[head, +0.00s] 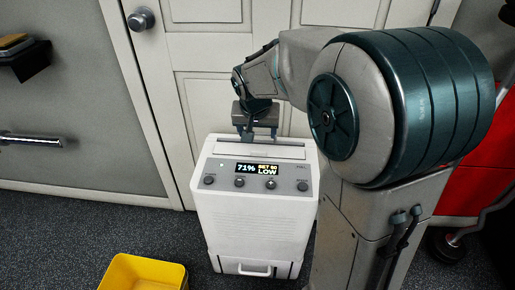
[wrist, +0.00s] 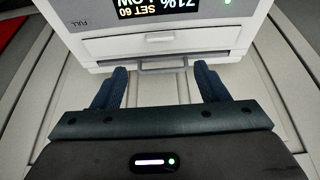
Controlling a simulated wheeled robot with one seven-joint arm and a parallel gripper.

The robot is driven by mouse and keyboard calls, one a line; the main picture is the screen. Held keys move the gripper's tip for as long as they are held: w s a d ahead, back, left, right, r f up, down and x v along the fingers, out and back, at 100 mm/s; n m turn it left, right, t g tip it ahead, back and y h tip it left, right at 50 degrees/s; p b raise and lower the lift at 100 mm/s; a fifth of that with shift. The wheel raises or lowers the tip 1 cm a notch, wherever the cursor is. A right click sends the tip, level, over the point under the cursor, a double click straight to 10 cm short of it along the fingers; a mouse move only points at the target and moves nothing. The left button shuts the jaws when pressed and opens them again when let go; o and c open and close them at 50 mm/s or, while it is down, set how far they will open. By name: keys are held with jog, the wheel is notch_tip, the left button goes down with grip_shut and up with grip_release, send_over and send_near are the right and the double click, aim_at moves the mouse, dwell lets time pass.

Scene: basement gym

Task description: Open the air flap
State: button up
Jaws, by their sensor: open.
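The white dehumidifier (head: 253,222) stands upright on the floor in front of a door. The air flap (head: 258,150) is a pale strip across its top, behind the control panel; it looks closed. In the wrist view the flap (wrist: 120,47) has a thin grey bar-like lip (wrist: 163,65) along its edge. My gripper (head: 256,134) points down at the back edge of the top. In the wrist view my gripper (wrist: 160,82) is open and empty, its two dark blue fingers on either side of the lip. I cannot tell whether they touch it.
The panel (head: 257,173) shows 71%, SET 60 and LOW, with several knobs. A yellow bin (head: 143,273) stands at the front left. The white door (head: 215,90) is close behind. A red object (head: 475,175) stands at right.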

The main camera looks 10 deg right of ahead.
aim_at(258, 151)
jog(key=b+x, duration=0.3)
jog(key=x, duration=0.8)
jog(key=shift+f, duration=0.35)
jog(key=shift+c, duration=0.4)
jog(key=c, duration=0.9)
